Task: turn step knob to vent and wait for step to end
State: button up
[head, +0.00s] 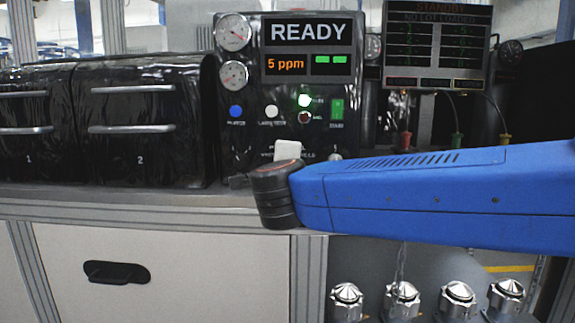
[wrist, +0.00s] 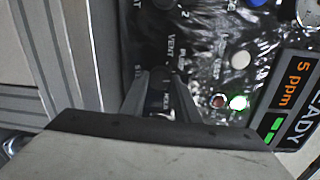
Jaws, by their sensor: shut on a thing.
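The step knob (wrist: 158,98) is a small dark knob on the black control panel (head: 258,95). In the wrist view my gripper (wrist: 160,78) has its two dark fingers at the knob, one on each side, shut on it. Which mark the knob points to cannot be told. The display (head: 308,32) reads "READY", with "5 ppm" and two green bars below.
Black drawer units (head: 140,120) stand left. Several silver-capped fittings (head: 402,295) stand below.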

jog(key=n, duration=0.6)
jog(key=shift+a+f+h, duration=0.1)
jog(key=shift+f+h, duration=0.05)
jog(key=shift+h, duration=0.15)
jog(key=n, duration=0.5)
jog(key=shift+f+n+h, duration=0.1)
jog(key=shift+n+h, duration=0.2)
jog(key=shift+n, duration=0.1)
jog(key=o, duration=1)
jog(key=shift+o, duration=0.2)
jog(key=shift+s, duration=0.15)
jog(key=shift+s+a, duration=0.1)
jog(key=shift+s, duration=0.2)
jog(key=s+a+r, duration=0.1)
jog(key=s, duration=1.5)
jog(key=shift+s+a, duration=0.2)
